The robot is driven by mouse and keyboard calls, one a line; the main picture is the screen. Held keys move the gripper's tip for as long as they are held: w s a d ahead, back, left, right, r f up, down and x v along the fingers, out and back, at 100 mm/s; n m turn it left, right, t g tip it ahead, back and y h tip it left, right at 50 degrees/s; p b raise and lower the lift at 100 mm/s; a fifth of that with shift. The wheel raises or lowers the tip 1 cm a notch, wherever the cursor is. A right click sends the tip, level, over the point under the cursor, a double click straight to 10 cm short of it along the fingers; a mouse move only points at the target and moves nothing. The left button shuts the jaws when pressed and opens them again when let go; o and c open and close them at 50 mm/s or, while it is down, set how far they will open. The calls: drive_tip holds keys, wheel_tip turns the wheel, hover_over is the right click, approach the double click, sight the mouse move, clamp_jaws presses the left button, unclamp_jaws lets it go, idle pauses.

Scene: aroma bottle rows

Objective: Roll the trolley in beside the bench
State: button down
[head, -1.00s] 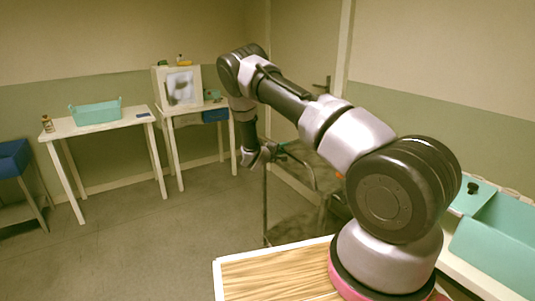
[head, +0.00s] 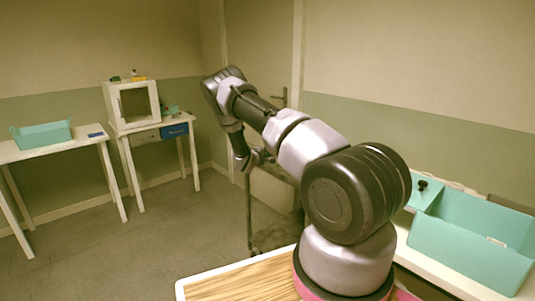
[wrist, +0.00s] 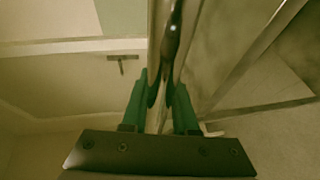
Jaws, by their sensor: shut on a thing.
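The trolley (head: 276,236) is a dark, thin-framed cart with a low shelf, standing on the floor beyond my arm and partly hidden by it. My gripper (head: 249,163) reaches down to its upper frame. In the wrist view the green fingers of my gripper (wrist: 160,103) are shut on a shiny metal bar of the trolley (wrist: 165,40). A white bench (head: 450,285) runs along the right wall and carries a large teal bin (head: 470,245). The trolley stands to the left of this bench, apart from it in the picture.
A white table (head: 60,149) with a teal tray (head: 41,135) stands at the left. Another table (head: 128,126) holds a white cabinet (head: 131,101), with a blue drawer (head: 174,130) below. A door (head: 262,60) is behind the trolley. Grey floor (head: 150,245) lies open at left centre.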

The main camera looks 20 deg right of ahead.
drive_tip(key=shift+d, duration=0.25)
drive_tip(key=c, duration=0.7)
unclamp_jaws()
drive_tip(key=v, duration=1)
drive_tip(key=shift+s+a, duration=0.25)
drive_tip(key=shift+a, duration=0.05)
drive_tip(key=shift+r, duration=0.15)
